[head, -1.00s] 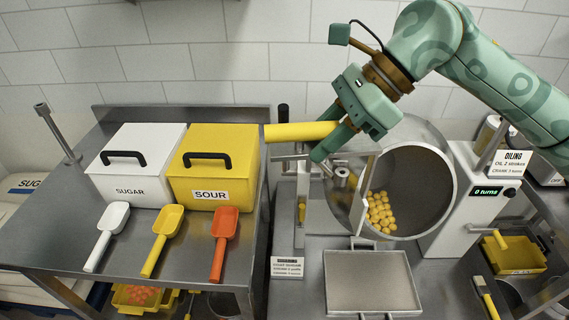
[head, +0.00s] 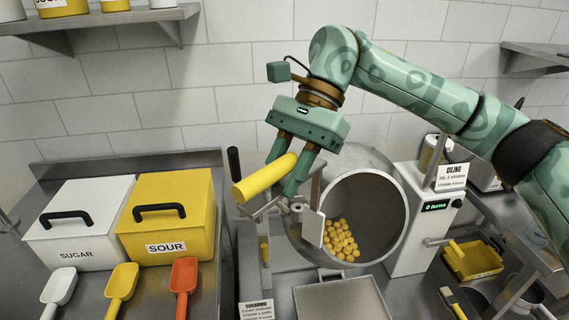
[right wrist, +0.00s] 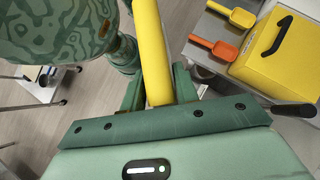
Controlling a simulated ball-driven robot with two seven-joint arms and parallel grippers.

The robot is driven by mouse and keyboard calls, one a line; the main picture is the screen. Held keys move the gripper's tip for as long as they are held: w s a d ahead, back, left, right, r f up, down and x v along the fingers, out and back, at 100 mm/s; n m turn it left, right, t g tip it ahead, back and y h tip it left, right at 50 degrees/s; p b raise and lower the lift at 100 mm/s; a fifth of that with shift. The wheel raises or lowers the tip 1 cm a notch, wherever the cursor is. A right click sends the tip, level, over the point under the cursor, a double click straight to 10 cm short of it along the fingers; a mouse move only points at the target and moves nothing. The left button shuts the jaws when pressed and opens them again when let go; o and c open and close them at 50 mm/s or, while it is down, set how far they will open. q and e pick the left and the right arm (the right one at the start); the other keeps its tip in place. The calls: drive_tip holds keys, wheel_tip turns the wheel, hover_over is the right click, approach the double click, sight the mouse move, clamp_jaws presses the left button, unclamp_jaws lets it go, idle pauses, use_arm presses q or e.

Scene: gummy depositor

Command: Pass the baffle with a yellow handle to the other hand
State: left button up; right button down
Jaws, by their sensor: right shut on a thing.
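The baffle's thick yellow handle (head: 258,182) shows in the head view, in front of the drum's left side, slanting down to the left. My right gripper (head: 286,163) is shut on this handle, with its fingers pointing down. A narrow grey metal plate (head: 313,227) shows below the fingers, in front of the drum opening; I cannot tell whether it joins the handle. In the right wrist view the handle (right wrist: 150,50) runs up the picture from between the fingers (right wrist: 155,90). My left gripper is in neither view.
The round metal drum (head: 385,185) holds yellow gummies (head: 341,240). A metal tray (head: 340,300) lies below it. The white sugar box (head: 85,215) and yellow sour box (head: 190,195) stand at left, with white, yellow and orange scoops (head: 184,275) in front. A dark-tipped lever (head: 234,162) stands near the handle.

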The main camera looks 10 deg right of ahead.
drive_tip(key=a+f+m+t, duration=0.15)
drive_tip(key=a+f, duration=0.45)
drive_tip(key=f, duration=0.7)
drive_tip(key=s+d+r+m+t+y, duration=0.1)
drive_tip(key=s+d+r+m+t, duration=0.4)
drive_tip(key=d+r+m, duration=0.35)
drive_tip(key=w+a+m+t, duration=0.35)
drive_tip(key=w+a, duration=0.35)
drive_tip(key=a, duration=0.4)
drive_tip(key=s+d+f+n+g+h, duration=0.1)
drive_tip(key=f+n+g, duration=0.3)
drive_tip(key=n, duration=0.4)
drive_tip(key=s+d+f+n+g+h, duration=0.1)
drive_tip(key=d+f+n+g, duration=0.3)
drive_tip(key=n+g, duration=0.3)
drive_tip(key=shift+s+d+f+n, duration=0.25)
drive_tip(key=shift+s+d+n, duration=0.1)
drive_tip(key=shift+n, duration=0.4)
